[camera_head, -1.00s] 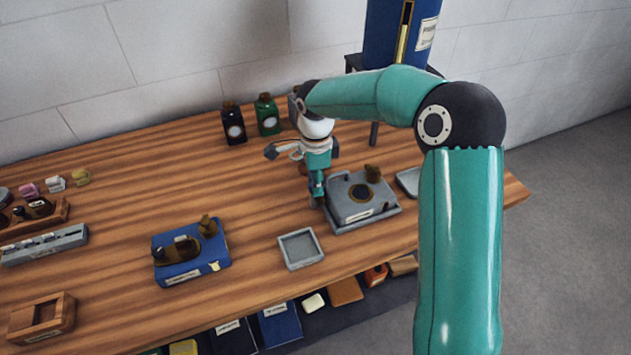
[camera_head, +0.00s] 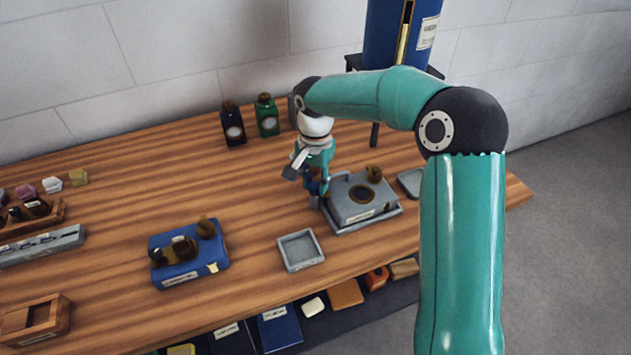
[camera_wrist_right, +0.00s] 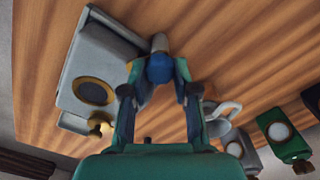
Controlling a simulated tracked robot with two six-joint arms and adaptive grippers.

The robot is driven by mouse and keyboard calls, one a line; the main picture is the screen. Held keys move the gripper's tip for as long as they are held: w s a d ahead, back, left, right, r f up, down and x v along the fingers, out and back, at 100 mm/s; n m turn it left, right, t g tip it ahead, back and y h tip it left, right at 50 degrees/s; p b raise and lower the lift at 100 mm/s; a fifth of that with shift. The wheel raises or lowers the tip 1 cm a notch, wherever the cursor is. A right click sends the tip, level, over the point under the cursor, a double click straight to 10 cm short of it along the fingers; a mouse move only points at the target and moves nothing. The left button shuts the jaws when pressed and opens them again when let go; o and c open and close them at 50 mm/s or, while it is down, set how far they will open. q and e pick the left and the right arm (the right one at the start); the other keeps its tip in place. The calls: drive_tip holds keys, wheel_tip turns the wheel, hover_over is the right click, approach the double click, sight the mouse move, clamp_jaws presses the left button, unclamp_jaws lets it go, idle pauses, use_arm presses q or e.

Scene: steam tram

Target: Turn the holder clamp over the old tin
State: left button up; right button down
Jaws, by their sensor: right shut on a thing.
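My right gripper (camera_head: 318,190) points down at the left edge of a grey box (camera_head: 345,212), its wrist above it. In the right wrist view the gripper (camera_wrist_right: 158,85) is shut on a small blue piece (camera_wrist_right: 160,69) with a pale end. I cannot tell whether this is the holder clamp. The grey box also shows in the wrist view (camera_wrist_right: 80,65), with a dark round opening and a brown knob on top, beside the fingers. I cannot tell which thing is the old tin. My left gripper is not in view.
A blue box (camera_head: 190,270) with brown fittings stands left. An empty grey tray (camera_head: 300,250) lies in front. A dark bottle (camera_head: 233,128) and a green bottle (camera_head: 267,118) stand at the back. The table's middle is clear.

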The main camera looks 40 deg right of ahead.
sight(315, 183)
drive_tip(key=shift+w+r+n, duration=0.15)
drive_tip(key=shift+n, duration=1.75)
drive_tip(key=shift+d, duration=0.1)
drive_tip(key=c, duration=1.1)
unclamp_jaws()
drive_tip(key=shift+c, duration=0.2)
drive_tip(key=shift+o, duration=1.3)
wheel_tip(315, 183, up, 12)
